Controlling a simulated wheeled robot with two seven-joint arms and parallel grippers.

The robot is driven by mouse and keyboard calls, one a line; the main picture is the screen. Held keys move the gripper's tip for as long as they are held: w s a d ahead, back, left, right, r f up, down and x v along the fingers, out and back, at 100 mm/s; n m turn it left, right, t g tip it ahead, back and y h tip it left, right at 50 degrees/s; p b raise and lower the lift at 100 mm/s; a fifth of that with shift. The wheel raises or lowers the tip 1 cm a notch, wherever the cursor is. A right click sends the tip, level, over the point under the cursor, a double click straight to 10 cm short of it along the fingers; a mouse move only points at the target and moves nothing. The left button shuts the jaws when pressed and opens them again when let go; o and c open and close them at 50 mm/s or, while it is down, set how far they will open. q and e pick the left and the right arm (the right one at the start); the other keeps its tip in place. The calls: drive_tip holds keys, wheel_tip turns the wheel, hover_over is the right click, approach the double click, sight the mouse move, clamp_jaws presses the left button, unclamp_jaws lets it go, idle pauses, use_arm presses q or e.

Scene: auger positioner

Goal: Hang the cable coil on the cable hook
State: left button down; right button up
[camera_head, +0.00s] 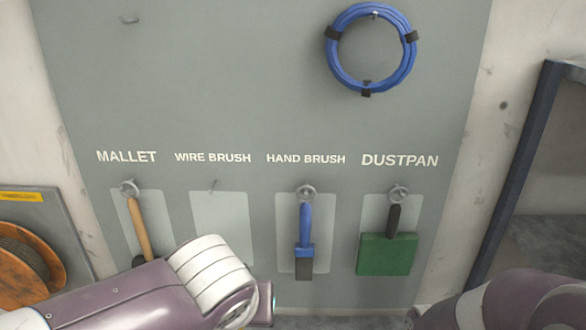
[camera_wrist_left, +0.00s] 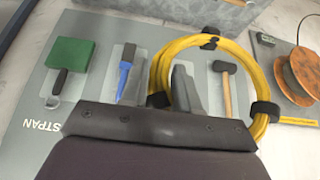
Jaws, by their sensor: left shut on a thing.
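A yellow cable coil (camera_wrist_left: 157,72) with black straps is in my left gripper (camera_wrist_left: 160,88) in the left wrist view. One side of the ring passes between the fingers, near a black strap, and the jaws are shut on it. The rest of the ring stands out to the right. The coil does not show in the head view, where my left arm is at the bottom left and its fingers are hidden. A bare hook (camera_head: 130,20) is at the panel's top left. I cannot tell which hook is the cable hook. My right gripper is out of view.
A mallet (camera_head: 140,225), a hand brush (camera_head: 304,225) and a dustpan (camera_head: 386,254) hang below. The wire brush hook (camera_head: 213,186) is bare. An orange reel (camera_head: 28,262) is at left.

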use_arm(q)
drive_tip(key=w+d+r+b+x, duration=0.1)
drive_tip(key=b+x, duration=0.2)
drive_tip(key=x, duration=0.7)
drive_tip(key=w+d+r+b+x, duration=0.1)
drive_tip(key=w+b+x, duration=0.15)
drive_tip(key=x, duration=0.75)
drive_tip(key=w+a+f+b, duration=0.1)
drive_tip(key=w+f+b, duration=0.1)
drive_tip(key=f, duration=0.9)
drive_tip(key=w+a+f+b, duration=0.1)
drive_tip(key=f+b, duration=0.1)
drive_tip(key=f, duration=1)
drive_tip(key=shift+w+a+f+b, duration=0.2)
drive_tip(key=shift+w+f+b, duration=0.15)
